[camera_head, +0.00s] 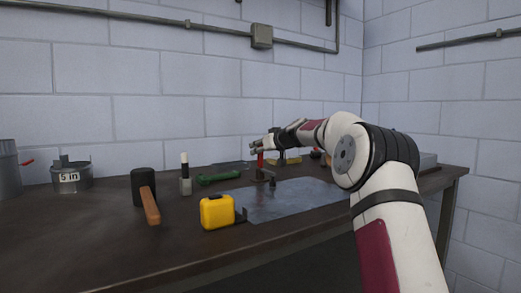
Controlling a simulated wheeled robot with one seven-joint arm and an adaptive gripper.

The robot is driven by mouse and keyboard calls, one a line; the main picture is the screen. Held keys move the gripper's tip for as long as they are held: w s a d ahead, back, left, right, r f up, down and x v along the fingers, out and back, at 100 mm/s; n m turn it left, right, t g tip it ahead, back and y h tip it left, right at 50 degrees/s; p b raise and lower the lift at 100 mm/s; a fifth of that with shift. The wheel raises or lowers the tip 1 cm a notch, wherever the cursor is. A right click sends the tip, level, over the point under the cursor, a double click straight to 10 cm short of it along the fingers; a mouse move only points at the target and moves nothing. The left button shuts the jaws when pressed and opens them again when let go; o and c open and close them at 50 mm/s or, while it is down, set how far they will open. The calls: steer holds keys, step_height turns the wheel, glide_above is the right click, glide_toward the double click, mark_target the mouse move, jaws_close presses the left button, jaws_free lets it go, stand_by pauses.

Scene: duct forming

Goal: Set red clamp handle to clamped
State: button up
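The red clamp handle (261,161) stands roughly upright at the back of the metal sheet on the workbench. Its dark clamp base (263,175) sits below it. My arm reaches in from the right, and my gripper (256,147) is at the top of the red handle. The fingers are small in this view and overlap the handle's upper end. I cannot tell whether they touch it or how far apart they are.
The grey metal sheet (292,205) lies on the workbench (110,245). A yellow tape measure (216,211), a mallet (145,192), a green tool (218,178), a marker in a holder (185,175) and a "5 in" duct collar (70,177) stand to the left. Pipes run along the wall.

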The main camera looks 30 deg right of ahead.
steer(key=v, duration=1.2)
stand_by(0.6)
